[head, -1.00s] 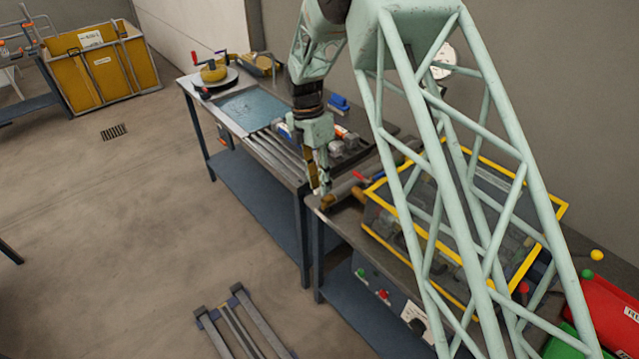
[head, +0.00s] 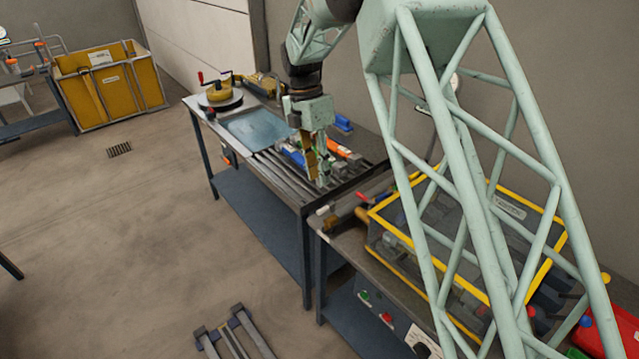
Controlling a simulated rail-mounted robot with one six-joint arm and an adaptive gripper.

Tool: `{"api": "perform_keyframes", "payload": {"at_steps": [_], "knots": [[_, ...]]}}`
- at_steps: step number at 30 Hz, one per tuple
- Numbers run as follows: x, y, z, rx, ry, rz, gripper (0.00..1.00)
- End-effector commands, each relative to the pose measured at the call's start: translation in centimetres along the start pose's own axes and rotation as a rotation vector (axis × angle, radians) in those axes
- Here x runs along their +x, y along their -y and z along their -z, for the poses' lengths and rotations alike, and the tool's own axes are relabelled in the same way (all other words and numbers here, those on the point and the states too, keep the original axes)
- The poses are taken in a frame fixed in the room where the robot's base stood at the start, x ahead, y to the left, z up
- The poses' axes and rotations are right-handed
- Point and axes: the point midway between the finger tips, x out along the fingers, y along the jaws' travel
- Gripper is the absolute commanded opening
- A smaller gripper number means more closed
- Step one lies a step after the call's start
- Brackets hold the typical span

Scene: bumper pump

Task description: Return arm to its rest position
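My gripper (head: 316,180) hangs from my pale green lattice arm, pointing down over the right end of the long bench (head: 282,188). Its fingertips appear just above the bench's roller strips, near the front edge. The gripper is small in the head view, and I cannot tell whether its fingers are apart or together. No object clearly shows between them. Parts of the bench behind the gripper are hidden by it.
A yellow-framed box (head: 376,214) stands on the right-hand bench, partly behind my arm. A blue plate (head: 255,128), a turntable with a yellow part (head: 222,95), and orange and blue tools lie on the long bench. A yellow bin (head: 108,88) stands far left.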

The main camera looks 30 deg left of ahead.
Motion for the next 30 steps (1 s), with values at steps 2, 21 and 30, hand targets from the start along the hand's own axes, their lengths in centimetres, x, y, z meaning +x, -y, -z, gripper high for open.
{"api": "perform_keyframes", "payload": {"at_steps": [2,21,30], "knots": [[-0.5,0.0,0.0,0.000,0.000,0.000,0.23],[-0.9,0.0,0.0,0.000,0.000,0.001,0.23],[-1.7,0.7,-0.8,0.037,0.004,-0.014,0.23]]}}
